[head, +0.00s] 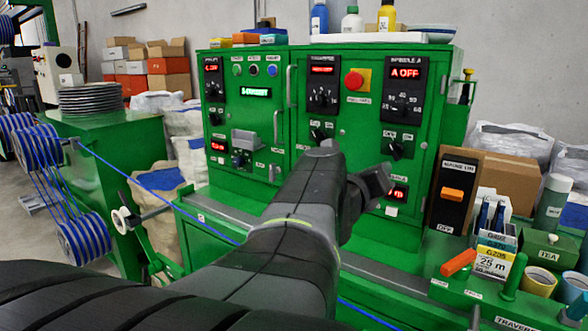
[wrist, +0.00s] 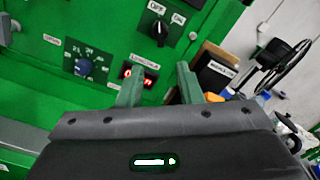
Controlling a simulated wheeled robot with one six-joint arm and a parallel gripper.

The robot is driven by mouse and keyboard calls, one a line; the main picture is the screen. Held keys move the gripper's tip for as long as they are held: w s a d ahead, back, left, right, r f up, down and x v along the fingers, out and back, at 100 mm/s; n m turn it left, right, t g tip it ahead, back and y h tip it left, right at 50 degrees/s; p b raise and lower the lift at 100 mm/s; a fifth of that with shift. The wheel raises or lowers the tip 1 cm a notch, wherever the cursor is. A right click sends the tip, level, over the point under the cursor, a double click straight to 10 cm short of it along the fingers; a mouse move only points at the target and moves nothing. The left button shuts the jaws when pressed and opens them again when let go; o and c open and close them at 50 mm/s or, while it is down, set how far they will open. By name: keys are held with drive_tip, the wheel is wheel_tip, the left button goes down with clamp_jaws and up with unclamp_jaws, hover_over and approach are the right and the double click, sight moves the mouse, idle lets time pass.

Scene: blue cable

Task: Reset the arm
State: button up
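My arm (head: 290,245) reaches from the bottom left of the head view toward the green control cabinet (head: 335,135). My gripper (head: 375,182) is at its far end, in front of the cabinet's lower right panel. In the wrist view the two fingers of my gripper (wrist: 158,85) stand apart with nothing held between them. Behind them is the green panel with a red lit display (wrist: 140,77), a blue knob (wrist: 84,67) and a black OFF/ON switch (wrist: 160,32). I cannot tell how far the fingertips are from the panel.
Blue cable (head: 160,195) runs from the spools (head: 84,238) at left, passing behind my arm. A red stop button (head: 354,80) is on the cabinet. At right are a black switch box with an orange lever (head: 453,194), a cardboard box (head: 505,178) and a yellow-white label box (head: 494,262).

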sight(394, 154)
drive_tip(key=x, duration=1.4)
drive_tip(key=shift+b, duration=0.4)
drive_tip(key=shift+s+a, duration=0.15)
drive_tip(key=shift+s, duration=0.05)
